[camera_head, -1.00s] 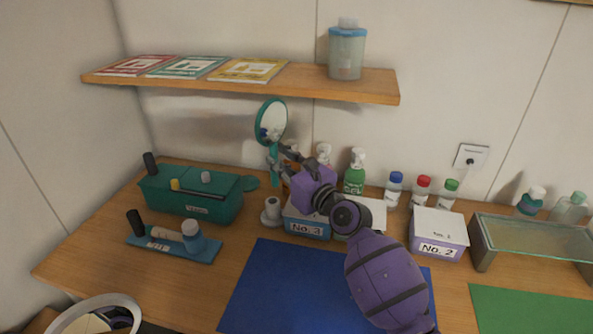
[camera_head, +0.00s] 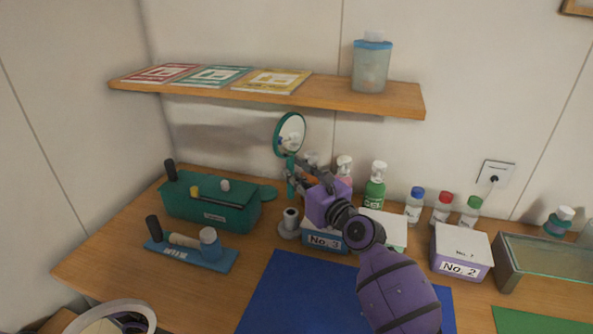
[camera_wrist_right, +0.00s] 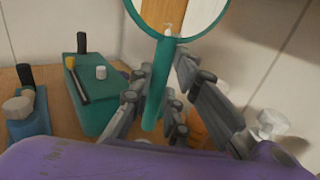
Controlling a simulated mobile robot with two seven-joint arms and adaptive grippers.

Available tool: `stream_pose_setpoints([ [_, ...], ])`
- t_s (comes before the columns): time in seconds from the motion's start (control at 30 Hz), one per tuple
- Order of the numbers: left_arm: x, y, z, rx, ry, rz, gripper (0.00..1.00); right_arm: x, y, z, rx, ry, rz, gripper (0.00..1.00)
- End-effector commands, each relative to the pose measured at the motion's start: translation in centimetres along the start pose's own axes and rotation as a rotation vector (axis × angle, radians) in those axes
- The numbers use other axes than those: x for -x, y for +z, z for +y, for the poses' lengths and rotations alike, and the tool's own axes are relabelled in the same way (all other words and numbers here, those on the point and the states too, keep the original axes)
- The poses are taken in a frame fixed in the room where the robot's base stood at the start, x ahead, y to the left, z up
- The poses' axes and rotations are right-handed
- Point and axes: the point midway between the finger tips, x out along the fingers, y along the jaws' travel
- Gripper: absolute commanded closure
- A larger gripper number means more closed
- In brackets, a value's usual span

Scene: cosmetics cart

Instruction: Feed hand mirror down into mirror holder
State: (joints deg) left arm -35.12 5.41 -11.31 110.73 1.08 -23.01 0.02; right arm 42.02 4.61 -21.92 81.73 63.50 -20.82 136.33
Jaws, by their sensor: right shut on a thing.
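The hand mirror (camera_head: 291,133) has a round teal-rimmed glass and a teal handle. It is held upright, glass up, by my right gripper (camera_head: 294,172), which is shut on the handle. The wrist view shows the handle (camera_wrist_right: 157,85) between the fingers (camera_wrist_right: 150,108), with its lower end pointing down. The mirror holder (camera_head: 290,222), a grey cup on a round base, stands on the table below the mirror in the head view. The handle's lower end appears above the cup and apart from it. The holder does not show clearly in the wrist view. My left gripper is out of view.
A teal box (camera_head: 212,208) stands left of the holder, with a blue tray (camera_head: 190,252) in front of it. The No. 3 box (camera_head: 325,242) is close on the right. A wooden shelf (camera_head: 320,97) hangs above. A blue mat (camera_head: 290,290) lies bare in front.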

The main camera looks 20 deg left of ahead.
Motion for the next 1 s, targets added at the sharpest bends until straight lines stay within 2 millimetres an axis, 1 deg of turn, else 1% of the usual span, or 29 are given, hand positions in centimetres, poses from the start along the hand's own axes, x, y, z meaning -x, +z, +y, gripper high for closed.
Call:
stream_pose_setpoints([
  [0.03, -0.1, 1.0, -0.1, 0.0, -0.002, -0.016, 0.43, 0.1, -1.3, 0.0, -0.009, 0.0, 0.005, 1.0],
  [0.17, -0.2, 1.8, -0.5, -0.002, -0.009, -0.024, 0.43, 0.1, -2.6, 0.1, -0.008, 0.0, 0.004, 1.0],
  [0.33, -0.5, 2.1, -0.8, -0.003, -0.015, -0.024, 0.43, 0.2, -3.9, 0.1, -0.006, 0.0, 0.004, 1.0],
  [0.5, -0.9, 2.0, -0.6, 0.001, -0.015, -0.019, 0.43, 0.2, -4.3, 0.0, -0.004, 0.0, 0.001, 1.0],
  [0.73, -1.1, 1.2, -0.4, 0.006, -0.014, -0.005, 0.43, 0.2, -4.3, 0.0, -0.001, 0.0, -0.001, 1.0],
  [1.0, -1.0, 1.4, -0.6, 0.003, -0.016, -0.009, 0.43, 0.2, -4.3, 0.0, -0.001, 0.0, -0.001, 1.0],
])
